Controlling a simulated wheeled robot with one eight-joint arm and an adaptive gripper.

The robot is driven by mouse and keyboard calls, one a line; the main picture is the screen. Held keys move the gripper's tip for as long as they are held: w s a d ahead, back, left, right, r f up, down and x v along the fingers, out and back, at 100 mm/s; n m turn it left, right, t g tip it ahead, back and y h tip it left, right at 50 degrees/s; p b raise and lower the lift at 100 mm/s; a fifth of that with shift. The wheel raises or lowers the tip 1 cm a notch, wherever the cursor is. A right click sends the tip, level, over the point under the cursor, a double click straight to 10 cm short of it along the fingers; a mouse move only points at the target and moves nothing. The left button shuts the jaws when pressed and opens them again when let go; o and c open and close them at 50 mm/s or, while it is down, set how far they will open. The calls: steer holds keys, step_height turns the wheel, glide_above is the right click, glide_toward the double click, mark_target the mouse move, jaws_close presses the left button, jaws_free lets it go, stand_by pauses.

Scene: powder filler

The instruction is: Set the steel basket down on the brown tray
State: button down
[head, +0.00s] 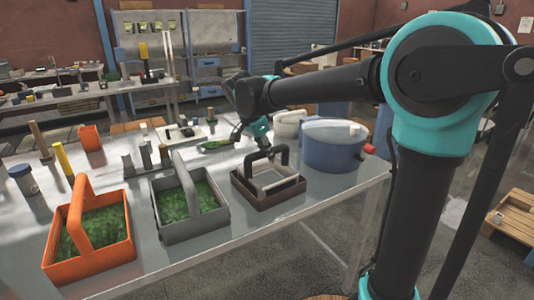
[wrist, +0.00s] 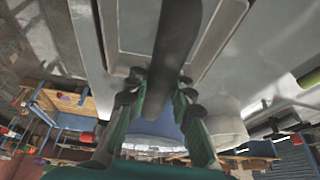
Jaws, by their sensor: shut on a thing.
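The steel basket (head: 283,185), a pale metal frame with a dark arched handle, is at the brown tray (head: 262,203) right of the table's middle. It looks level and within the tray's outline; whether its base touches the tray is hidden. My gripper (head: 268,153) is above it, shut on the handle. In the wrist view my gripper (wrist: 163,85) has its fingers on both sides of the dark handle (wrist: 178,35), with the basket's pale rim (wrist: 122,35) beyond.
A grey basket (head: 195,231) with green contents stands just left of the tray, and an orange basket (head: 92,268) further left. A blue pot (head: 333,152) with a grey lid stands close on the right. Small metal blocks (head: 146,157) stand behind the grey basket.

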steer(key=shift+f, duration=0.1)
stand_by(0.3)
steer(key=c, duration=1.2)
jaws_free()
